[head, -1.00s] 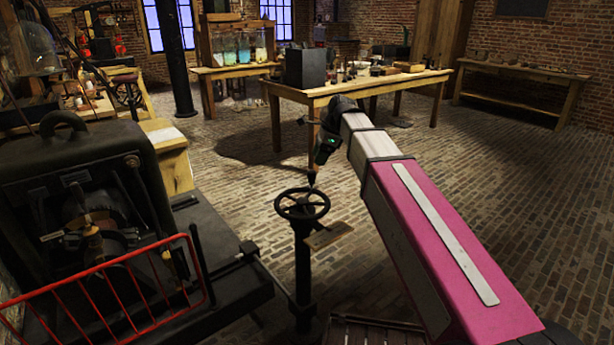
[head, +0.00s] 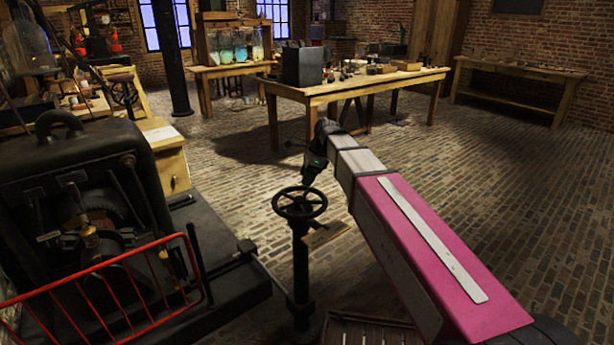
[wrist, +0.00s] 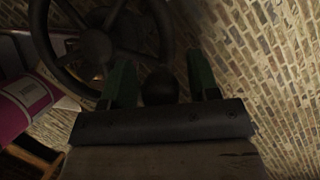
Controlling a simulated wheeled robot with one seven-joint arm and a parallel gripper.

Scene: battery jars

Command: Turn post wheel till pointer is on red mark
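The post wheel (head: 300,203) is a dark spoked handwheel lying flat on top of a dark post. My gripper (head: 308,183) is at its far rim in the head view, small and dark there. In the wrist view the wheel (wrist: 68,42) fills the upper left. There my gripper's two green fingers (wrist: 160,80) are apart, with a dark round knob (wrist: 160,88) between them. I cannot tell whether they touch the knob. A small tan plate (head: 325,235) sits beside the post below the wheel. No pointer or red mark can be made out.
A black machine (head: 80,175) with a red rail (head: 100,278) stands to the left of the post. A slatted crate (head: 370,330) is on the floor in front. A wooden table (head: 350,88) stands behind. The brick floor at the right is open.

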